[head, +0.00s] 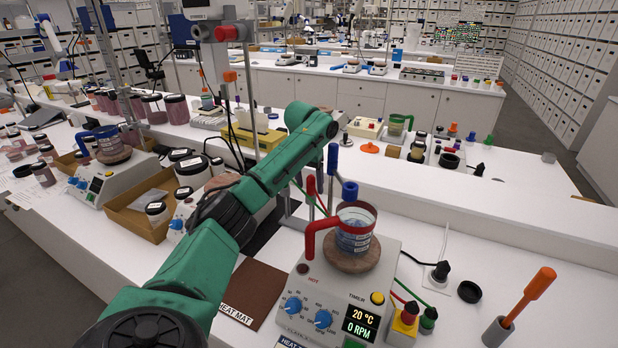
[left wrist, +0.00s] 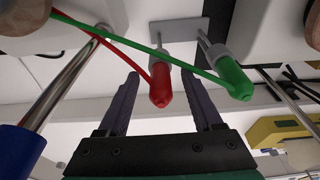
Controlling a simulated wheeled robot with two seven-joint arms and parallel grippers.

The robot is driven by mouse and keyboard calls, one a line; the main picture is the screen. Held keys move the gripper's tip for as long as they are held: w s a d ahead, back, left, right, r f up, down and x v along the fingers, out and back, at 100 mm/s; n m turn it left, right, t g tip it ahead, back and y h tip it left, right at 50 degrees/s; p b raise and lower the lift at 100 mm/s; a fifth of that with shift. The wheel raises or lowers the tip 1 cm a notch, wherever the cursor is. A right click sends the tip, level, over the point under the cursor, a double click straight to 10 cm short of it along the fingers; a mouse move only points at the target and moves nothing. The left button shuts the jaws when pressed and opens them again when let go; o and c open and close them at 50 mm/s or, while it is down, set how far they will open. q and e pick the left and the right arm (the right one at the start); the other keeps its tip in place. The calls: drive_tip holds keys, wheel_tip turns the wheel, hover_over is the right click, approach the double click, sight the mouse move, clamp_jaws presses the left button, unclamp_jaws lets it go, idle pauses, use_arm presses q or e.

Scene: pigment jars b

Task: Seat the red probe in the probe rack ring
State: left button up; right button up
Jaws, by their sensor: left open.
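The red probe (left wrist: 160,88) shows in the left wrist view with its red end toward the camera and a red lead on it. My left gripper (left wrist: 160,74) is open, its two dark fingers on either side of the red end with a gap showing at each side. A green probe (left wrist: 236,80) with a green lead is to its right, outside the fingers. A grey plate (left wrist: 180,27) is beyond them. I cannot make out the rack ring clearly. In the head view a red upright piece (head: 311,188) stands behind the hot plate; my green arm hides much there.
A hot plate (head: 385,262) bears a red-rimmed beaker (head: 356,230). Blue clamp parts (head: 350,190) and metal rods are close behind it. A yellow box (head: 255,150) shows behind my arm. An orange-handled tool (head: 530,292) stands at right. The right bench top has clear room.

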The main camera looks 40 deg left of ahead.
use_arm(q)
drive_tip(key=r, duration=0.2)
drive_tip(key=r+b, duration=0.1)
drive_tip(key=r, duration=0.1)
drive_tip(key=s+r, duration=0.1)
drive_tip(key=r, duration=0.2)
drive_tip(key=shift+s+d, duration=0.1)
drive_tip(key=shift+d, duration=0.15)
wheel_tip(320, 180, up, 7)
drive_tip(key=s+p, duration=0.1)
drive_tip(key=p, duration=0.1)
drive_tip(key=shift+s+d, duration=0.2)
drive_tip(key=shift+s, duration=0.15)
drive_tip(key=shift+w, duration=0.15)
